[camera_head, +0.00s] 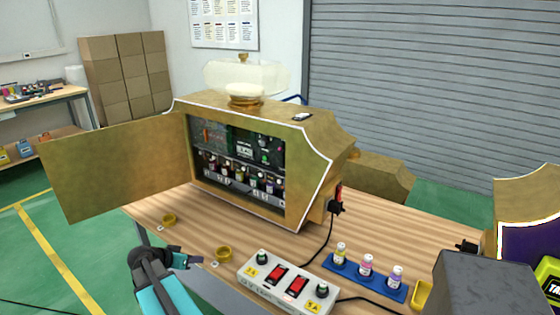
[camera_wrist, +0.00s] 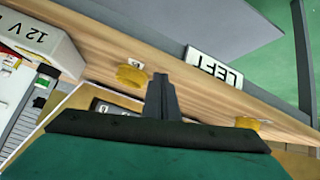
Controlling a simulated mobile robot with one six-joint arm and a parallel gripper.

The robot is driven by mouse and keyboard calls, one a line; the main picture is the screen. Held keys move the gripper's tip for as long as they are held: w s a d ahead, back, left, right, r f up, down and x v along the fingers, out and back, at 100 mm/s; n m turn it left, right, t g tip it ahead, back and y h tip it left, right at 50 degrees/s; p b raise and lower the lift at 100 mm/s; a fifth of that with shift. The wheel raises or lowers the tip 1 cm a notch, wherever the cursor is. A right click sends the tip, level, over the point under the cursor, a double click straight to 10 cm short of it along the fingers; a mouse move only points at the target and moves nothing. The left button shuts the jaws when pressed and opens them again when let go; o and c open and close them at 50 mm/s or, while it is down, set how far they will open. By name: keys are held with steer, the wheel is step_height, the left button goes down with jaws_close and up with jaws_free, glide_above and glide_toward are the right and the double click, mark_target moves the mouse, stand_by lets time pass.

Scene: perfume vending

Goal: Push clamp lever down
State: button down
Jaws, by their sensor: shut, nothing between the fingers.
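I cannot make out a clear clamp lever in either view. Two small gold round pieces sit on the wooden table (camera_head: 400,232) near its front edge, one at the left (camera_head: 168,220) and one nearer the power box (camera_head: 223,253). Two gold pieces also show in the wrist view, one at the left (camera_wrist: 132,76) and one at the right (camera_wrist: 247,123). My gripper (camera_head: 192,262) is at the table's front edge, between the two gold pieces in the picture. In the wrist view its dark fingers (camera_wrist: 162,82) are together and empty. Whether they touch anything is unclear.
A gold vending cabinet (camera_head: 315,150) stands on the table with its door (camera_head: 115,165) swung open to the left. A "LEFT" label (camera_wrist: 214,68) shows in the wrist view.

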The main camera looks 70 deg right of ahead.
steer(key=s+d+r+m+g+h+p, duration=0.1)
steer(key=s+d+r+m, duration=0.3)
steer(key=d+r, duration=0.3)
steer(key=s+d+r+m+g+h+p, duration=0.1)
steer(key=s+d+r+m, duration=0.3)
steer(key=r, duration=1.3)
steer(key=s+d+r+m+g+h+p, duration=0.1)
steer(key=s+d+r+m+g+h, duration=0.1)
steer(key=s+d+r, duration=0.6)
steer(key=d+r+m, duration=0.1)
steer(key=d+r, duration=0.2)
steer(key=r, duration=0.1)
steer(key=shift+s+d+r+m+g+h, duration=0.2)
steer(key=shift+s+r+m+g+h, duration=0.05)
steer(key=shift+s+m+g+h, duration=0.15)
steer(key=shift+d, duration=0.1)
steer(key=p, duration=0.4)
glide_toward(284, 151)
steer(key=s+d+r, duration=0.2)
steer(key=s+d, duration=0.1)
steer(key=shift+x, duration=0.95)
steer(key=shift+r, duration=0.1)
